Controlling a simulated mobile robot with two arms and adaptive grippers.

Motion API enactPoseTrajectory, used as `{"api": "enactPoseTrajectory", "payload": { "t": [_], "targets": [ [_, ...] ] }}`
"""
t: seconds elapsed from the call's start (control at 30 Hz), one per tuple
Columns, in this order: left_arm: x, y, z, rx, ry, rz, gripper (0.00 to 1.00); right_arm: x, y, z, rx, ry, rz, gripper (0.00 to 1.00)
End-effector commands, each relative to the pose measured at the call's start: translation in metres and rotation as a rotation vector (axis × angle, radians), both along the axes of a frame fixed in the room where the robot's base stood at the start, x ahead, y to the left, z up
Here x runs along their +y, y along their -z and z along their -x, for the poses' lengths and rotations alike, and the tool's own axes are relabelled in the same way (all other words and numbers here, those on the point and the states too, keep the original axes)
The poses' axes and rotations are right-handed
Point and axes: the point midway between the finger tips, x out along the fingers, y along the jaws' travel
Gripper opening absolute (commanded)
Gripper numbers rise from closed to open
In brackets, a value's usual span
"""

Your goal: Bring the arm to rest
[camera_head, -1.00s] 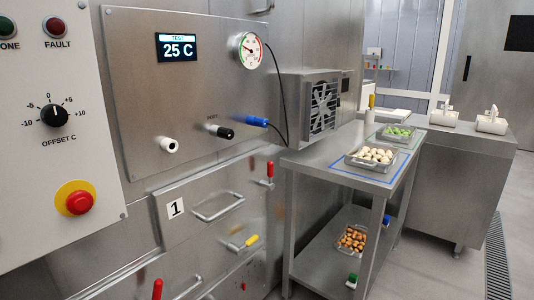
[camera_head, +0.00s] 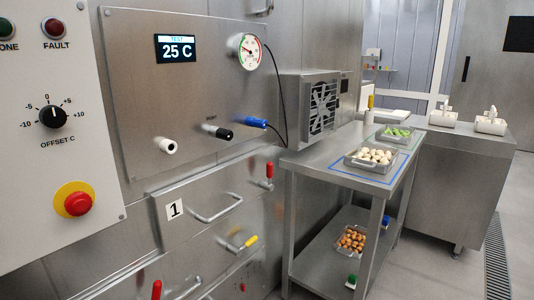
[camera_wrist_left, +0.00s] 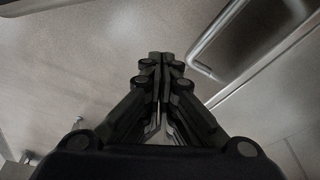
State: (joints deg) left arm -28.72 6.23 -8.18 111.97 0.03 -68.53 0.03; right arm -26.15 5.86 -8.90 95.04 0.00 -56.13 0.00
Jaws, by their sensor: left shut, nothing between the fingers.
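My left gripper (camera_wrist_left: 159,62) shows in the left wrist view with its dark fingers together and nothing between them. A metal bar handle (camera_wrist_left: 207,45) on a steel panel is to the right of the fingertips. I cannot tell whether the gripper touches anything. Neither arm nor gripper shows in the head view. My right gripper is in no view.
A steel cabinet with a dial panel (camera_head: 130,80) and drawer marked 1 (camera_head: 174,209) stands close at the left. A steel table (camera_head: 310,161) carries trays of pale (camera_head: 368,168) and green pieces (camera_head: 396,135). Open floor (camera_head: 430,270) lies at the lower right.

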Motion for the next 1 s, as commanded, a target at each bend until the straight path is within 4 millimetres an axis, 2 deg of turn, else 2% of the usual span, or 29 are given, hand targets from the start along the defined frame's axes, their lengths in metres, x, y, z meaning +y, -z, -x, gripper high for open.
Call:
{"api": "enactPoseTrajectory", "payload": {
  "t": [0.03,0.1,0.27,0.3,0.57,0.9,1.0],
  "targets": [
    [0.0,0.019,0.003,0.013,0.001,-0.002,0.0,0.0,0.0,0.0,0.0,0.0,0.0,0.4],
    [0.001,0.042,0.008,0.022,0.003,-0.003,0.0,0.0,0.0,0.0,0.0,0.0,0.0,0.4],
    [0.002,0.087,0.022,0.041,0.007,-0.004,0.0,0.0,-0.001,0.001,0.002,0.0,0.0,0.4],
    [0.003,0.081,0.026,0.047,0.008,-0.005,0.0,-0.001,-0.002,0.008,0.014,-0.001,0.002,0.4],
    [0.009,0.1,0.069,0.085,0.017,-0.01,0.0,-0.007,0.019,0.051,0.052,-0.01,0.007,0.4],
    [0.025,0.104,0.16,0.138,0.029,-0.018,0.0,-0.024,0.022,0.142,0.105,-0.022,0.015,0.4],
    [0.03,0.102,0.18,0.147,0.032,-0.02,0.0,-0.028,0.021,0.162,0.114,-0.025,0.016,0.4]
  ]
}}
